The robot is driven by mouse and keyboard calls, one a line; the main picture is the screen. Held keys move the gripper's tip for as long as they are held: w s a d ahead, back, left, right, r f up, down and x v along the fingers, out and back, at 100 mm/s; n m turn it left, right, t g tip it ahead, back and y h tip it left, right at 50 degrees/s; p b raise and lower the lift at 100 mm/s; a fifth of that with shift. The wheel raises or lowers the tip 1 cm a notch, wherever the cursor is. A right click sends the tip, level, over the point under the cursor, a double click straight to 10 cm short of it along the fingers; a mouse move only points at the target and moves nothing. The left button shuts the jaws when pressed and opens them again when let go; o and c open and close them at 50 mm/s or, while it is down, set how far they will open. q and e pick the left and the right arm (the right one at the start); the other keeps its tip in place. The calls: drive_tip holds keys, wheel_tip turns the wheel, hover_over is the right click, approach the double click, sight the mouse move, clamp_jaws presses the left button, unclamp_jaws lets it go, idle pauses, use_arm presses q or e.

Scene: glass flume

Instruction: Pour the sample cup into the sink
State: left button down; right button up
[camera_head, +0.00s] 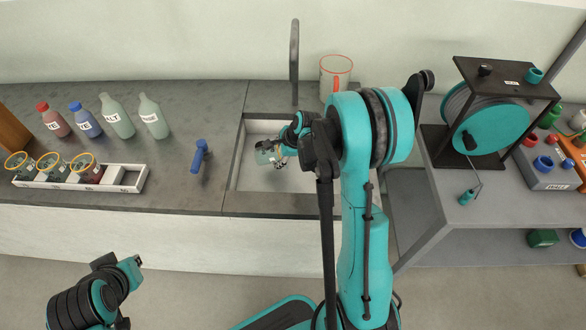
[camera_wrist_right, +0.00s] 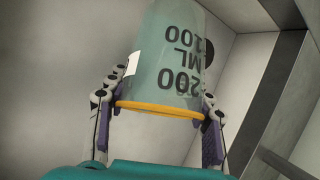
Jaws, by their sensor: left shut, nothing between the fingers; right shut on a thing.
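My right gripper (camera_wrist_right: 160,112) is shut on the sample cup (camera_wrist_right: 165,60), a clear teal cup with an orange rim and "200" and "100 ML" marks. Its fingers press on both sides near the rim. The marks read upside down in the right wrist view. I see no clear liquid in it. In the head view the cup (camera_head: 265,155) is over the sink (camera_head: 250,200), tilted, small and partly hidden by the gripper; its exact tilt is hard to tell. My left gripper (camera_head: 130,268) is shut and empty at the lower left, in front of the counter.
A white rack (camera_head: 60,184) holds three orange-rimmed cups; its right slot is empty. Several labelled bottles (camera_head: 115,115) stand behind. A blue-handled item (camera_head: 200,155) is left of the sink. A black faucet (camera_head: 294,60) and a red-rimmed container (camera_head: 335,75) stand behind it. A hose reel (camera_head: 490,125) is right.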

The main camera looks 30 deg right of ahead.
drive_tip(key=shift+r+t+y, duration=0.15)
drive_tip(key=shift+t+y, duration=0.15)
drive_tip(key=shift+y, duration=0.1)
idle(0.4)
drive_tip(key=shift+s+d+f+t+y+b, duration=0.4)
drive_tip(key=shift+y+b, duration=0.3)
drive_tip(key=shift+b, duration=0.7)
drive_tip(key=shift+w+d+y+b, duration=0.1)
drive_tip(key=shift+y+b, duration=0.2)
drive_tip(key=shift+b, duration=0.15)
idle(0.5)
